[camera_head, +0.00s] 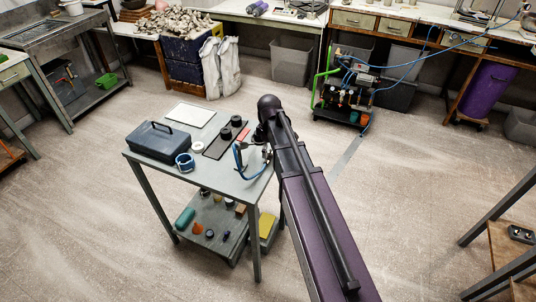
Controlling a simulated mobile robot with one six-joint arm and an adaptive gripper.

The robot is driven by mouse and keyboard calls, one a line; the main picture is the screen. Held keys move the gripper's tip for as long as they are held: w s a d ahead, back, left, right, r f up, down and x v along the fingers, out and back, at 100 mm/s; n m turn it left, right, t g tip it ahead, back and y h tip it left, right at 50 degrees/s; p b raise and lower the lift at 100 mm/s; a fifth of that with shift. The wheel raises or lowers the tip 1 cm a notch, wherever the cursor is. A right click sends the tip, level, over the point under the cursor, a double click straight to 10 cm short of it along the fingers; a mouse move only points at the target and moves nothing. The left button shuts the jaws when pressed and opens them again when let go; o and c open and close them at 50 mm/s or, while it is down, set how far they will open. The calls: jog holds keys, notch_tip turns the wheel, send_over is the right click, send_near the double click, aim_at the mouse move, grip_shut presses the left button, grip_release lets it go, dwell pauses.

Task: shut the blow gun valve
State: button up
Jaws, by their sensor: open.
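I cannot clearly make out the blow gun valve. A blue hose (237,158) curves up at the right end of the grey work table (215,182), beside small grey metal parts that may belong to the blow gun. My purple and black arm reaches from the bottom right to that table end. My gripper (266,153) is small and partly hidden below the black arm joint, close to the hose. It looks open. I cannot tell whether it touches anything.
On the table are a dark toolbox (158,142), a blue coil (185,162), a white sheet (188,115) and a dark mat (215,150) with black round pieces. A compressor cart (345,95) with green and blue hoses stands behind. The floor at right is mostly clear.

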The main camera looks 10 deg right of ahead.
jog(key=shift+f, duration=0.4)
